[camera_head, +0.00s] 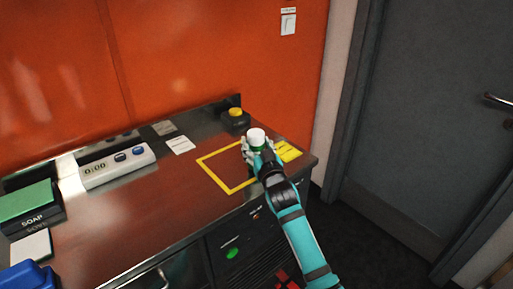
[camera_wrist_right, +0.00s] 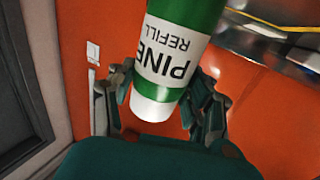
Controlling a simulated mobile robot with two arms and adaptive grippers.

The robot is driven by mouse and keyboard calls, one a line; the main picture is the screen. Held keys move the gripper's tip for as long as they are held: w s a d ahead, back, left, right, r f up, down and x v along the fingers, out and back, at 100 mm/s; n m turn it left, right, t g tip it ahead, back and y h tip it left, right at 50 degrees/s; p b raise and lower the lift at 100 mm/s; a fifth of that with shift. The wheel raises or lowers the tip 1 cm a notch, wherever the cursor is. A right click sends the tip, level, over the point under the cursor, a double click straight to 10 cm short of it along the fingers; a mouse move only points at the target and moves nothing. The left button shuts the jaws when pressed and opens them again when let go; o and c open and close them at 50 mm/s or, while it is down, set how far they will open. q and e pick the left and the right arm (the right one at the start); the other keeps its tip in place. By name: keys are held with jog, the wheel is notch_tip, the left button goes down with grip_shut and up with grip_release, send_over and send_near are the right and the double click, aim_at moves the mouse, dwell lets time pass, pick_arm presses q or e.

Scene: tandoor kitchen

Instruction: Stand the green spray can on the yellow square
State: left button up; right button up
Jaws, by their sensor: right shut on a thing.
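The green spray can (camera_head: 257,137) shows its white cap and a bit of green at the right end of the counter. In the right wrist view the green can (camera_wrist_right: 178,55) has a white label reading "PINE REFILL". My right gripper (camera_head: 258,153) is shut on the can, with a finger on each side in the wrist view (camera_wrist_right: 163,103). The yellow square (camera_head: 212,177) is an outline on the counter. The can and gripper overlap its right side in the head view, and its right edge is partly hidden. I cannot tell whether the can's base touches the counter. My left gripper is not in view.
A yellow label (camera_head: 289,151) lies right of the square. A yellow-topped button box (camera_head: 235,119) stands behind it. A white timer (camera_head: 118,165), a white card (camera_head: 180,144) and a green soap box (camera_head: 30,203) are to the left. The square's left part is bare.

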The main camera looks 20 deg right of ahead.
jog(key=shift+f, duration=0.5)
jog(key=shift+f, duration=0.1)
jog(key=o, duration=1.3)
jog(key=shift+f, duration=0.1)
jog(key=shift+o, duration=0.2)
jog(key=shift+s, duration=0.15)
jog(key=s, duration=1.1)
jog(key=shift+s+a+b, duration=0.3)
jog(key=shift+s+b, duration=0.05)
jog(key=shift+s, duration=0.05)
